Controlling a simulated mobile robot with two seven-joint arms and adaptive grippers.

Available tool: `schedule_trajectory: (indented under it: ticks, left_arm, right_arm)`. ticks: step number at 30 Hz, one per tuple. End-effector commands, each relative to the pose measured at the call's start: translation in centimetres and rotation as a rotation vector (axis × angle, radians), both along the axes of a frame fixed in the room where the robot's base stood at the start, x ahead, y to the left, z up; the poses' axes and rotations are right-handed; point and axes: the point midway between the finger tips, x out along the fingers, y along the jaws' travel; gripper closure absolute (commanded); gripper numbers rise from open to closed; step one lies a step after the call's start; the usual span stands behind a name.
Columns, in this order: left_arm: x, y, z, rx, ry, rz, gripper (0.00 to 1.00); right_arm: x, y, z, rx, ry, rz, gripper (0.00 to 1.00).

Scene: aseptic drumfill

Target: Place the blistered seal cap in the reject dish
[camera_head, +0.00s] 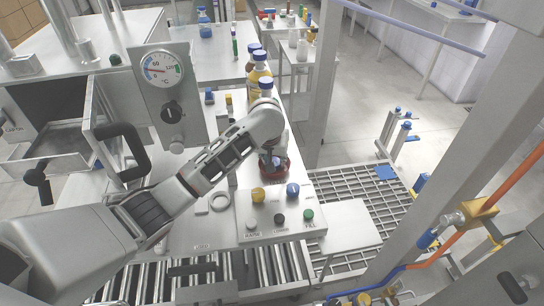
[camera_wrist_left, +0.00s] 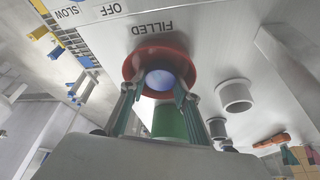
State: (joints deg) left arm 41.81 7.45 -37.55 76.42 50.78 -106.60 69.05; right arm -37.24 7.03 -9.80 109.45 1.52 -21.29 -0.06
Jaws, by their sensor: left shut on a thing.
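The red dish (camera_head: 281,174) stands on the light panel top, close to the yellow and blue knobs. It also shows in the left wrist view (camera_wrist_left: 152,53), near the word FILLED. A blue-violet round cap (camera_wrist_left: 160,80) shows inside the dish's outline, between my left fingertips. My left gripper (camera_wrist_left: 157,88) is shut on this cap, low over the dish; in the head view the gripper (camera_head: 273,152) is right above the dish. I cannot tell whether the cap touches the dish floor, and no blister can be made out. My right gripper is not in view.
A yellow knob (camera_head: 258,194), a blue knob (camera_head: 292,190) and a green button (camera_head: 308,214) are in front of the dish. Bottles with blue caps (camera_head: 260,75) stand behind my left arm. A pale ring (camera_head: 220,202) lies left of the panel. Rollers run along the front.

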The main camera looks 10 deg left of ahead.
Motion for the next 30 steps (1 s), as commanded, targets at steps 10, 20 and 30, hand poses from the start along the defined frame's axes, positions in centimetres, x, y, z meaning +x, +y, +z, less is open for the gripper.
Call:
schedule_trajectory:
  ticks: [10, 20, 30]
  left_arm:
    - [0.0, -0.1, -0.4, -0.001, 0.001, -0.001, 0.78]
    - [0.0, -0.1, -0.3, -0.001, 0.000, -0.001, 0.62]
    - [-1.2, -0.3, 3.1, -0.006, -0.001, -0.005, 0.62]
  right_arm:
    - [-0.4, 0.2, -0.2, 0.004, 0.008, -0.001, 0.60]
    - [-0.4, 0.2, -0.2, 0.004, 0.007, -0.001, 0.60]
    - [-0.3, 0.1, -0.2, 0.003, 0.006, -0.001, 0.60]
